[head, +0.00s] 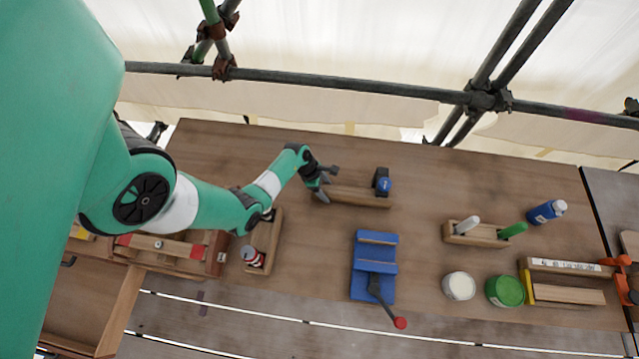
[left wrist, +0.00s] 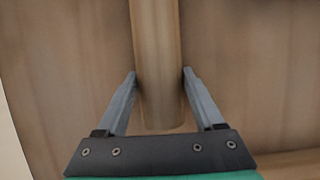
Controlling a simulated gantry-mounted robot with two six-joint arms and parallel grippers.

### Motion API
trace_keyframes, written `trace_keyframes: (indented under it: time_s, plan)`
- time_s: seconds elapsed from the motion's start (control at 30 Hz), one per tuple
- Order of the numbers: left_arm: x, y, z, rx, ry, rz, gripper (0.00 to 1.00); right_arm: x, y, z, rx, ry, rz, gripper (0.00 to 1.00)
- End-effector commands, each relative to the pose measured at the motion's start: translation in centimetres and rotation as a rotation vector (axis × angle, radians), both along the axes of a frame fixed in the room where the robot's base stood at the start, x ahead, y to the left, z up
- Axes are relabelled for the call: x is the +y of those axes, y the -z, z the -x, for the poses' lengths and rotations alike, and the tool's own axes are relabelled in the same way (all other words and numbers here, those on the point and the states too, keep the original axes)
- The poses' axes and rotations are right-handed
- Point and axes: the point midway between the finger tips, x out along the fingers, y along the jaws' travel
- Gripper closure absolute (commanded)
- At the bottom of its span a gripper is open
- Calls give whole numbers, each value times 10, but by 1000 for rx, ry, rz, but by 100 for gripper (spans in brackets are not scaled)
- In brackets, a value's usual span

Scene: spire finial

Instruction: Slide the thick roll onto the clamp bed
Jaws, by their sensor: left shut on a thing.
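A thick, pale wooden roll (head: 358,196) lies on the table at the upper middle of the head view. It also shows in the left wrist view (left wrist: 157,60), running away between my fingers with its near end toward the palm. My left gripper (head: 324,184) is shut on the roll near its left end, with one finger on each side. A blue clamp bed (head: 375,252) stands below and to the right of the gripper. Its dark lever (head: 382,295) ends in a red knob. My right gripper is not in view.
A small black and blue item (head: 382,182) stands by the roll's right end. A wooden holder (head: 475,233) with pens, a white jar (head: 459,286) and a green jar (head: 505,290) stand to the right. The table between roll and clamp bed looks clear.

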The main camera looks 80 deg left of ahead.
Motion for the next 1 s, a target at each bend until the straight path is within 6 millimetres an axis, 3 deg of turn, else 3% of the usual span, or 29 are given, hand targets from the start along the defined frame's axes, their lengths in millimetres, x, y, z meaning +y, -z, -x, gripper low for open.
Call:
trace_keyframes:
  time_s: [0.7, 1.0]
  plan:
    - [-15, 3, -67, -4, 2, -2, 100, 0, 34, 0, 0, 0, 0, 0]
    - [-20, 1, -86, -2, 1, -1, 100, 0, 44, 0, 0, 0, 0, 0]
